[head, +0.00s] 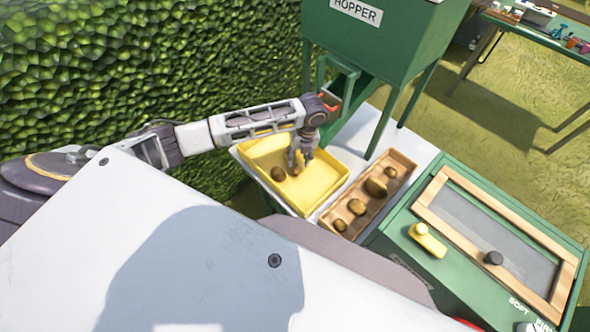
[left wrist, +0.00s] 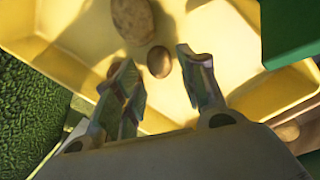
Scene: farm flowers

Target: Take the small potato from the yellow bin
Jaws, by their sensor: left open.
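The yellow bin (head: 326,187) stands on a pale table below the hopper. In the head view, a dark brown potato (head: 278,173) lies in it, and another potato shows partly at my gripper's fingertips. My left gripper (head: 299,161) points down into the bin, open. In the left wrist view, a small round potato (left wrist: 159,61) lies on the bin floor just beyond and between the open fingers (left wrist: 160,80), apart from them. A larger potato (left wrist: 132,20) lies farther off. Another brown piece is mostly hidden behind the left-hand finger. My right gripper is not in view.
A wooden tray (head: 326,222) with several potatoes stands right of the bin. The green hopper (head: 375,40) and its legs rise close behind. A green box (head: 455,270) with a wood-framed mesh lid stands to the right. A hedge (head: 120,70) lies to the left.

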